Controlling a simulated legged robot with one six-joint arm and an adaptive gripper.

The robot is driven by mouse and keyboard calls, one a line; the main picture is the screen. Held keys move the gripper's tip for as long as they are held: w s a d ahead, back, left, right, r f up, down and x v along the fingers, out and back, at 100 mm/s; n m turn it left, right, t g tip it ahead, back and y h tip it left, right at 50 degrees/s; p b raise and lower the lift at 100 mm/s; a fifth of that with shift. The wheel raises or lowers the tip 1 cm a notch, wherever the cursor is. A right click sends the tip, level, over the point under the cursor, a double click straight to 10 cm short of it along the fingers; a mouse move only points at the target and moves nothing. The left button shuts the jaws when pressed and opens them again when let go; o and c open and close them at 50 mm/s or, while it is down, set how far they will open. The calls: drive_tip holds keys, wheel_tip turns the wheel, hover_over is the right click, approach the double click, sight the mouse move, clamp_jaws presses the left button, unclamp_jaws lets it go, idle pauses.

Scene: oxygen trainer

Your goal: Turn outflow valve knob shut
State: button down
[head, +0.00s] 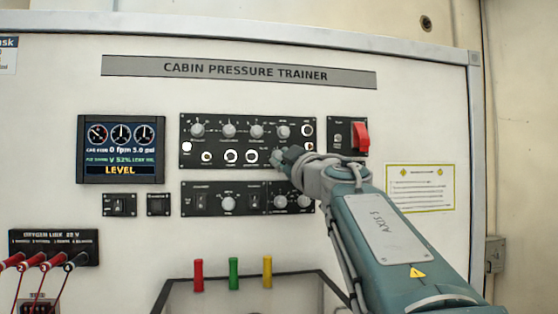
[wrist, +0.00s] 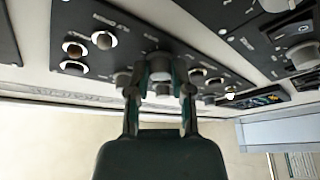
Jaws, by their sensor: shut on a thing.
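In the wrist view, the outflow valve knob (wrist: 160,65) is a grey round knob on a black panel, between the two fingers of my gripper (wrist: 160,84). The fingers are closed on its sides. Its label is too blurred to read, so its setting cannot be told. In the head view, my gripper (head: 284,158) reaches in from the lower right to the lower right part of the upper black panel (head: 184,122). It hides the held knob there.
A row of grey knobs (head: 229,130) runs just above my gripper. A red switch guard (head: 361,136) stands out to its right. A lower panel (head: 241,184) with knobs and switches lies just beneath. Red, green (head: 234,273) and yellow handles stand lower down.

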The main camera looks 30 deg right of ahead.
drive_tip(key=n+g, duration=0.2)
drive_tip(key=n, duration=0.4)
drive_tip(key=n+g+h, duration=0.1)
drive_tip(key=n+g, duration=0.1)
drive_tip(key=n, duration=0.5)
drive_tip(key=n+g, duration=0.3)
drive_tip(key=n, duration=0.3)
drive_tip(key=shift+w+a+r+n+h, duration=0.15)
drive_tip(key=shift+r+n+h, duration=0.1)
drive_tip(key=shift+n+h, duration=0.15)
idle(0.4)
drive_tip(key=c, duration=0.5)
unclamp_jaws()
drive_tip(key=shift+r, duration=0.1)
